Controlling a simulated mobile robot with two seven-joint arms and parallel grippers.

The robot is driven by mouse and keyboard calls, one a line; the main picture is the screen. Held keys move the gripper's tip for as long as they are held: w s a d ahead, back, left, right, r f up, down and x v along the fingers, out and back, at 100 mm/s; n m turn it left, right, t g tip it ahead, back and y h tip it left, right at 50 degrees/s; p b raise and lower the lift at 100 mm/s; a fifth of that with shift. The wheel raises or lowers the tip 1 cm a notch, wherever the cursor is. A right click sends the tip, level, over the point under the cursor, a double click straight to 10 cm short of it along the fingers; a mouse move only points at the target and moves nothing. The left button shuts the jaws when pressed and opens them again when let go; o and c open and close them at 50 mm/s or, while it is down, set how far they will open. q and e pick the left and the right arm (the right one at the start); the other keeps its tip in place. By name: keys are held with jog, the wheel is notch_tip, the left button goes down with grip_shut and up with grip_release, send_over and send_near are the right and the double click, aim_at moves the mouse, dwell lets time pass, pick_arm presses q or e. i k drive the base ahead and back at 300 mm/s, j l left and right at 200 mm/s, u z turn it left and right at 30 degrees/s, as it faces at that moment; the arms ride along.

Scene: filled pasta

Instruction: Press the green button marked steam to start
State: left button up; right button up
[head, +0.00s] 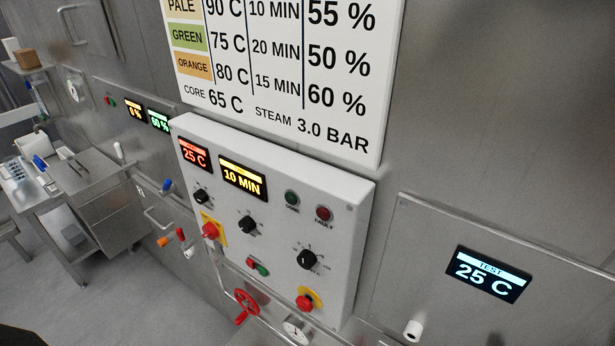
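A white control box (335,235) is mounted on the steel wall in the middle of the view. Low on it sits a small button pair, a red button (252,262) at left and a green button (263,270) at right. I cannot read a steam marking by either. Higher up are a round green lamp (292,198) and a red one labelled fault (324,213). The box also has a red display reading 25 C (194,154), a yellow display reading 10 MIN (243,178) and several black knobs. Neither of my grippers is in view.
Below are a red handwheel (246,307), pipes and a gauge (297,331). A test display (488,274) is at right, a settings chart (290,70) above, a steel table (75,180) at left.

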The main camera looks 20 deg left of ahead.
aim_at(261, 270)
jog(key=u, duration=0.75)
jog(key=i+u, duration=0.1)
